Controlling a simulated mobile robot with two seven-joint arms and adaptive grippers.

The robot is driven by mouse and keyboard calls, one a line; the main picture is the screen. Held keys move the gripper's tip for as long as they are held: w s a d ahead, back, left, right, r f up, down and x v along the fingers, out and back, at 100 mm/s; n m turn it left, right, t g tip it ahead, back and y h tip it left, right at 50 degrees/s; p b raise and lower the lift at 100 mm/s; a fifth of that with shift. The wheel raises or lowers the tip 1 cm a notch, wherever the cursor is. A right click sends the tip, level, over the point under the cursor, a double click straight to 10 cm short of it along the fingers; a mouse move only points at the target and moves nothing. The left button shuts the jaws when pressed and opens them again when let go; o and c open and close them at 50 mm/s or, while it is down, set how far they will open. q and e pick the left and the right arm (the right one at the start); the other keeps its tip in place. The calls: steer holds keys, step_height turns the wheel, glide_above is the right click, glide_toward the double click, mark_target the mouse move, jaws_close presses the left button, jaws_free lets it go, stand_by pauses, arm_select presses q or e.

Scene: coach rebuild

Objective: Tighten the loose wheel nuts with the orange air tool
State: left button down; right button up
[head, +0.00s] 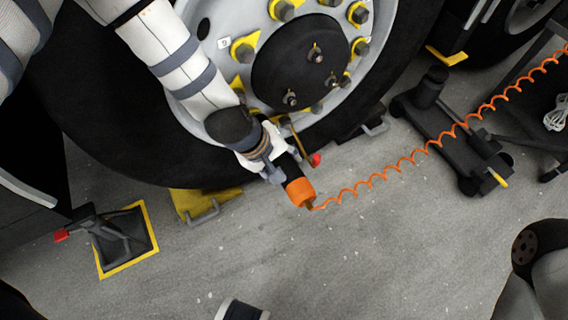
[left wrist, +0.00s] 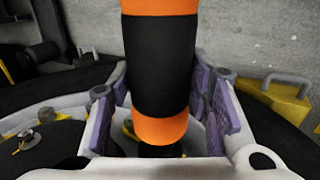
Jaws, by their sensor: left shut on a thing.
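My left gripper (head: 275,160) is shut on the orange and black air tool (head: 300,190), low in front of the large wheel (head: 215,20). In the left wrist view the tool's black grip (left wrist: 160,65) lies between the purple-padded fingers (left wrist: 160,112). Several wheel nuts (head: 283,10) with yellow markers ring the dark hub (head: 300,62); one nut (head: 243,50) is at the left, beside a small numbered label (head: 223,43). I cannot tell which nuts are loose. My right gripper is not in view.
An orange coiled hose (head: 400,163) runs from the tool to the upper right. A black trolley jack (head: 450,130) stands right of the wheel. A yellow chock (head: 205,203) sits below the tyre, and a yellow-edged stand (head: 125,240) at left. The middle floor is clear.

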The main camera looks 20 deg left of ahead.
mark_target(291, 179)
arm_select(q)
steer(key=shift+w+a+r, duration=0.1)
steer(key=shift+w+a, duration=0.05)
steer(key=shift+w, duration=0.05)
steer(key=shift+w+a, duration=0.35)
steer(key=shift+a, duration=0.15)
steer(key=shift+w+a, duration=0.25)
steer(key=shift+a, duration=0.05)
stand_by(0.8)
steer(key=shift+w+a+p, duration=0.2)
steer(key=shift+w+p, duration=0.05)
steer(key=shift+p, duration=0.05)
stand_by(1.3)
steer(key=shift+s+d, duration=0.1)
stand_by(0.8)
steer(key=shift+s+d+p, duration=0.55)
steer(key=shift+s+d, duration=0.7)
steer(key=shift+d, duration=0.25)
steer(key=shift+s+d+p, duration=0.5)
steer(key=shift+s+d, duration=0.7)
steer(key=shift+d, duration=0.3)
